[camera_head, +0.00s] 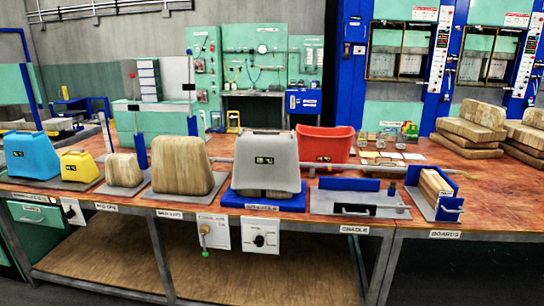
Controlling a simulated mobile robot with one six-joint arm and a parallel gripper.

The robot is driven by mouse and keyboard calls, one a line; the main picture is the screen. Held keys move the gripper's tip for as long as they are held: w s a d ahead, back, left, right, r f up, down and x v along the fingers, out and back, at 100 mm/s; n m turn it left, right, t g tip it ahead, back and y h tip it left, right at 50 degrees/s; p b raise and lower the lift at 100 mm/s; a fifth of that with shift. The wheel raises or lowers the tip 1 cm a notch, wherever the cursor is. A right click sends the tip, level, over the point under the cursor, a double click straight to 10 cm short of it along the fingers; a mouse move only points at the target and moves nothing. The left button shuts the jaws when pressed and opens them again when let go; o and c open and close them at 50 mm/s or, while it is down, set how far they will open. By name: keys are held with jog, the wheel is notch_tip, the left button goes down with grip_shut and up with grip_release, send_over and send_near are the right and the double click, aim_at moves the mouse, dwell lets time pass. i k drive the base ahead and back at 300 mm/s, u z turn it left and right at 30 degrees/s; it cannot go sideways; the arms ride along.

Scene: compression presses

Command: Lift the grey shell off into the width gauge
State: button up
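The grey shell (266,155) is a boxy cover with a small dark display on its front. It sits upright over a wooden block (277,194), whose lower edge shows beneath it, on a blue base (236,199) at the table's front middle. My gripper is not in view.
Wooden blocks (182,164) and blue (31,154) and yellow (79,165) shells stand left of the grey shell. A red shell (326,144) and a grey rod (390,168) are behind. A board holder (424,207) and stacked boards (470,128) are right.

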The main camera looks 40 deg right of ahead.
aim_at(264, 160)
jog(key=u, duration=0.1)
jog(key=i, duration=1)
jog(key=z, duration=0.1)
